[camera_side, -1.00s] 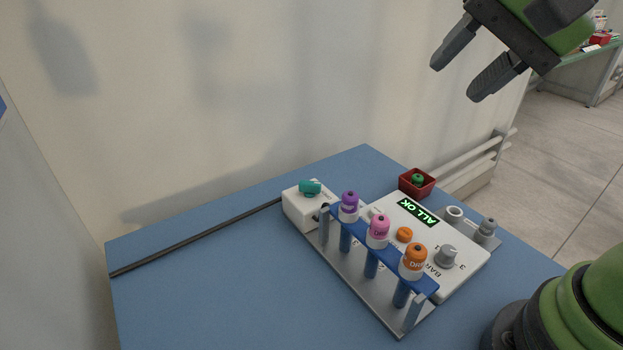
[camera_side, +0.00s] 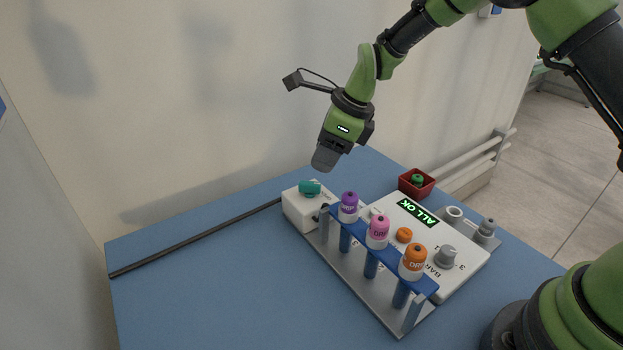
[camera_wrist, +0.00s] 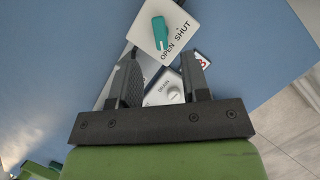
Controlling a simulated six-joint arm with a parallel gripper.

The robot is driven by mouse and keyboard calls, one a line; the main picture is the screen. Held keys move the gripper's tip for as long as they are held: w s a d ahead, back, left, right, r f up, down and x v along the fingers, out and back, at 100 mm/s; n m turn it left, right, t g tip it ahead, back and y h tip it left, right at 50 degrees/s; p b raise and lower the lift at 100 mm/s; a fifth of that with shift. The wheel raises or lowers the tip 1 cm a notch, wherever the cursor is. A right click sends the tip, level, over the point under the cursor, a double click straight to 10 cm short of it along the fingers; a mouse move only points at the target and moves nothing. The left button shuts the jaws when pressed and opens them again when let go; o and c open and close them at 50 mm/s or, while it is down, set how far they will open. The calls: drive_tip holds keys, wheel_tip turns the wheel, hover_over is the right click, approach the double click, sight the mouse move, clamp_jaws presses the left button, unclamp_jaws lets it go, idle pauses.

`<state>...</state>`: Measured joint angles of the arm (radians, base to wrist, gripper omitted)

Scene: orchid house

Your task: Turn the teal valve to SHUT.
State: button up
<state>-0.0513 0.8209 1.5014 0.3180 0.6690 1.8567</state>
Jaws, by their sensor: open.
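The teal valve handle (camera_side: 310,188) sits on a white box (camera_side: 303,210) at the left end of the equipment. In the wrist view the teal handle (camera_wrist: 160,34) lies on a white plate (camera_wrist: 147,12) with OPEN and SHUT printed on it. One end of the handle points toward the word OPEN. My gripper (camera_side: 325,161) is above and slightly right of the valve, apart from it, pointing down. In the wrist view my gripper (camera_wrist: 163,72) has its two fingers apart with nothing held between them; the valve is ahead of the fingertips.
A blue rack (camera_side: 392,258) with purple-, pink- and orange-capped tubes stands close by the valve box. Behind it a white panel (camera_side: 460,268) has an ALL OK display, orange button and grey knob. A red box (camera_side: 416,190) stands behind.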

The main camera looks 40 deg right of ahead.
sight(310, 183)
drive_tip(key=x, duration=0.6)
drive_tip(key=shift+w+a+f, duration=0.15)
drive_tip(key=shift+f, duration=0.25)
clamp_jaws()
